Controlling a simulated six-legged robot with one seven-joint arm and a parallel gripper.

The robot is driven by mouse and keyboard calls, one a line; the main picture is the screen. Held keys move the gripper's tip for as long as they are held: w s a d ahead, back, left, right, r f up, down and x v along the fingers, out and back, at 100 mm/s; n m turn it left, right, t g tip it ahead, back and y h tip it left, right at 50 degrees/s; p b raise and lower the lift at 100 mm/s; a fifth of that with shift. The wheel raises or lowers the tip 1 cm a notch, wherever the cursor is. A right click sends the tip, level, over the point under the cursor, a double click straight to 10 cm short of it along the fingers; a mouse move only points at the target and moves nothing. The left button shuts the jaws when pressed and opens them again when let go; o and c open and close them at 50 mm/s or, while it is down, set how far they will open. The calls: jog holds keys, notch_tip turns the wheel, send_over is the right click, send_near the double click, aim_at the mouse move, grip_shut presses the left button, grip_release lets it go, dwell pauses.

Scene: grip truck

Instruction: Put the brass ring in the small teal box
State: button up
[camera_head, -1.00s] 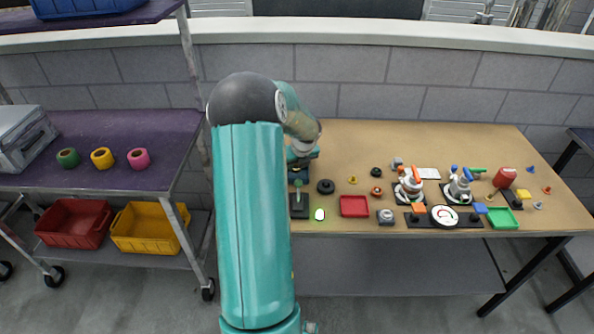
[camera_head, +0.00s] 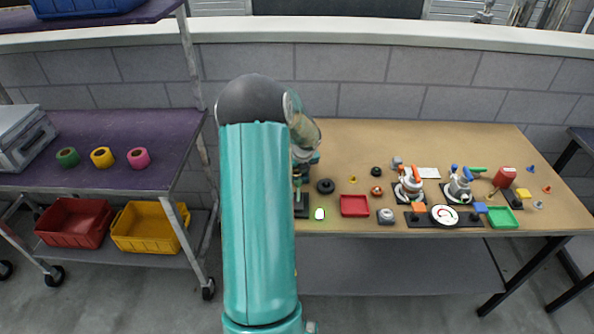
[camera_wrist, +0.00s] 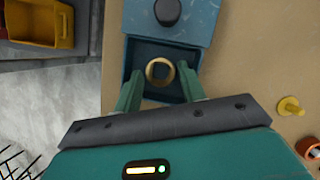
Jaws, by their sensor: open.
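The small teal box (camera_wrist: 133,56) is open at the top in the wrist view, with dark walls. The brass ring (camera_wrist: 171,73) shows inside its outline, between my fingers; whether it rests on the box floor or sits above it I cannot tell. My gripper (camera_wrist: 160,88) is open, with one green finger on each side of the ring and a gap beside each. A teal slab with a black knob (camera_wrist: 167,11) adjoins the box's far side. In the head view my arm hides most of this area; my gripper (camera_head: 298,185) points down near the table's left front.
A yellow peg (camera_wrist: 290,106) and an orange ring (camera_wrist: 309,147) lie right of the box in the wrist view. In the head view a black ring (camera_head: 326,186) and a red tray (camera_head: 354,206) stand nearby. The table's front edge is close.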

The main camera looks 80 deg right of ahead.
jog(key=v, duration=1.1)
jog(key=shift+a+r, duration=0.15)
jog(key=shift+r, duration=0.2)
